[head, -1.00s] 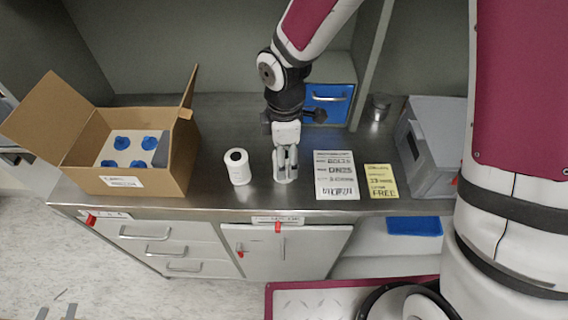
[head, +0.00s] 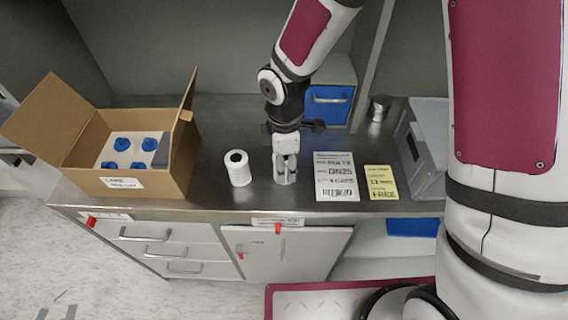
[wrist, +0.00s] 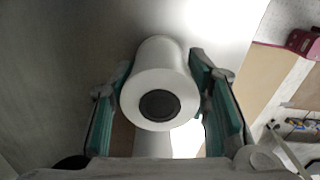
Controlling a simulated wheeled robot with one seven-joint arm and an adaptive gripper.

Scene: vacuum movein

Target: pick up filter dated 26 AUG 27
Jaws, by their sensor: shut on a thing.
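My gripper (head: 285,172) points straight down at the counter, in the middle of the head view. It is shut on a white cylindrical filter (wrist: 160,62), which sits between the two teal-padded fingers in the wrist view. The filter's end with a dark round hole faces the wrist camera. In the head view the fingers hide most of it, and its base appears at or close to the counter top. A second white filter (head: 238,168) stands upright on the counter just left of my gripper. I cannot read a date on either filter.
An open cardboard box (head: 125,182) with several blue-capped items stands at left. Right of my gripper lie a white printed sheet (head: 336,176) and a yellow note (head: 380,182). A grey bin (head: 422,150), a blue drawer unit (head: 330,95) and a metal cup (head: 379,108) stand beyond.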

